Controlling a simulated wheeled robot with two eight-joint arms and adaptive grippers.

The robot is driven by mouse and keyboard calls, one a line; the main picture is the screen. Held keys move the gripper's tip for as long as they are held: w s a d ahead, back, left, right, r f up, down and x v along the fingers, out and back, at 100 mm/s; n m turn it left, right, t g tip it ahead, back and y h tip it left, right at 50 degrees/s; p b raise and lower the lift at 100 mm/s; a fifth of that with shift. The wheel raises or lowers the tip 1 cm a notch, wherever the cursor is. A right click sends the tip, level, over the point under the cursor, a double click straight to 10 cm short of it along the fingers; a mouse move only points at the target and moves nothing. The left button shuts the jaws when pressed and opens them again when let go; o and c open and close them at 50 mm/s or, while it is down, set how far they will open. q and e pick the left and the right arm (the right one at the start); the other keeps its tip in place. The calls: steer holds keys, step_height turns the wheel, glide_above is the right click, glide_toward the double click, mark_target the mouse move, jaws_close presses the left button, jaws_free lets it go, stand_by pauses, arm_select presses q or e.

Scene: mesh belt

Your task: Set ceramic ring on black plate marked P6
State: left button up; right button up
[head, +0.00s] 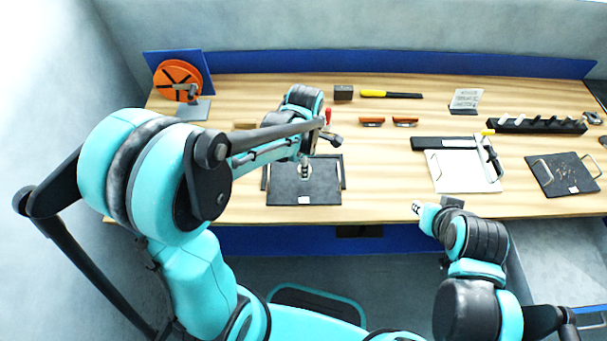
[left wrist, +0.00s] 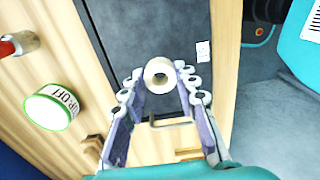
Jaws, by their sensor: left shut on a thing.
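My left gripper (left wrist: 160,85) is shut on a pale ceramic ring (left wrist: 159,75), which shows end-on between the fingertips in the left wrist view. In the head view my left gripper (head: 304,170) is over a black plate (head: 285,188) at the front of the table. This plate also shows below the ring in the left wrist view (left wrist: 150,30). Its small white label (head: 304,199) is too small to read. Whether the ring touches the plate cannot be told. My right gripper (head: 420,208) is by the table's front edge, its jaws unclear.
Another dark plate with handles (head: 562,174) lies at the far right. A white board (head: 462,172) stands left of it. A green-rimmed round item (left wrist: 52,106) is beside the plate in the left wrist view. An orange disc (head: 177,80) stands at the back left.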

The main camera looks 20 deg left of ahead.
arm_select(q)
steer(key=shift+a+f+b, duration=0.1)
steer(key=shift+f+b, duration=0.55)
steer(key=shift+f, duration=1.45)
steer(key=shift+s, duration=0.1)
steer(key=shift+f, duration=0.2)
steer(key=o, duration=1)
steer(key=shift+o, duration=0.2)
steer(key=shift+r, duration=0.1)
